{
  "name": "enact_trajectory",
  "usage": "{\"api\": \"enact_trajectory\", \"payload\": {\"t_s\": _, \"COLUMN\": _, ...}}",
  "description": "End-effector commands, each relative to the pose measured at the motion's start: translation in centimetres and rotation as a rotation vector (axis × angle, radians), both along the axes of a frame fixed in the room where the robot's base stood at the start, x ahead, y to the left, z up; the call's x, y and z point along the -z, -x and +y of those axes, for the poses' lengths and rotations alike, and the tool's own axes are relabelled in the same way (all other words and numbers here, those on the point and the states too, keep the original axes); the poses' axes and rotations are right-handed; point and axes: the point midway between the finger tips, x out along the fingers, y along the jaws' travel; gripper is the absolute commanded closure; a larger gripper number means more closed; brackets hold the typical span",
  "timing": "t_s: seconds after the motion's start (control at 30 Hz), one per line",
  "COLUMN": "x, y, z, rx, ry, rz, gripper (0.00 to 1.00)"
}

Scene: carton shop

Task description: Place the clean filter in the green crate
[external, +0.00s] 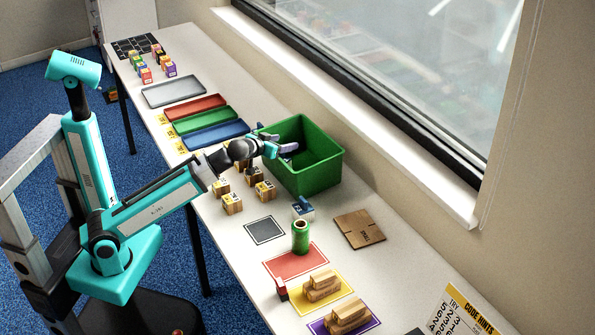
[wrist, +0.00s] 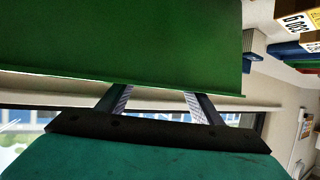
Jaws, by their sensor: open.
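The green crate (external: 318,181) stands on the table against the window side, its open top facing up. My gripper (external: 285,147) is at the crate's left rim, with its fingers reaching over the opening. In the wrist view the crate's green wall (wrist: 120,45) fills the upper part, and the two fingers of my gripper (wrist: 158,92) are spread apart with nothing seen between them. A pale purple-grey patch shows by the fingertips in the external view; I cannot tell whether it is a finger or the filter. I cannot clearly make out a clean filter, and most of the crate's floor is hidden.
Several wooden number blocks (external: 232,203) stand left of the crate. Red, green and blue trays (external: 215,134) and a grey tray (external: 172,92) lie farther back. Nearer are a small blue-and-white item (external: 303,208), a green can (external: 300,238) and a cardboard piece (external: 360,229).

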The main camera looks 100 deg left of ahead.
Motion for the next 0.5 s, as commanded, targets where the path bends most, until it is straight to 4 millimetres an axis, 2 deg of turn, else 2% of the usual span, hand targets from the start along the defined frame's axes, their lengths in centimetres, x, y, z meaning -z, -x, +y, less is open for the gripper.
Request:
{"api": "enact_trajectory", "payload": {"t_s": 0.23, "x": -1.5, "y": 1.2, "z": -2.8, "rx": 0.002, "ry": -0.002, "rz": 0.001, "gripper": 0.37}}
{"api": "enact_trajectory", "payload": {"t_s": 0.5, "x": -2.5, "y": 2.0, "z": -5.0, "rx": 0.003, "ry": -0.006, "rz": 0.000, "gripper": 0.37}}
